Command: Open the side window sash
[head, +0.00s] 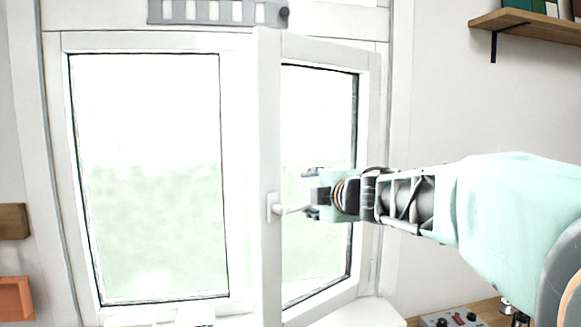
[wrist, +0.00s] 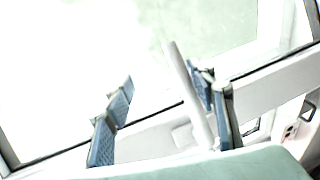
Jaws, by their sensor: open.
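The side window sash (head: 267,120) is the right-hand one. It stands ajar, its left stile swung toward me and its right edge at the frame. Its white handle (head: 290,209) points right, roughly level, from a plate on that stile. My gripper (head: 309,193) is open at the handle's free end. In the wrist view the handle (wrist: 188,95) runs between the spread fingers of my gripper (wrist: 162,103), nearer the right finger. I cannot tell whether it touches that finger.
A wide left pane (head: 150,180) fills the rest of the window. A grey slotted vent (head: 215,12) is above. A wooden shelf (head: 530,25) is at upper right. A control box (head: 452,319) sits low right, and an orange box (head: 15,298) is at far left.

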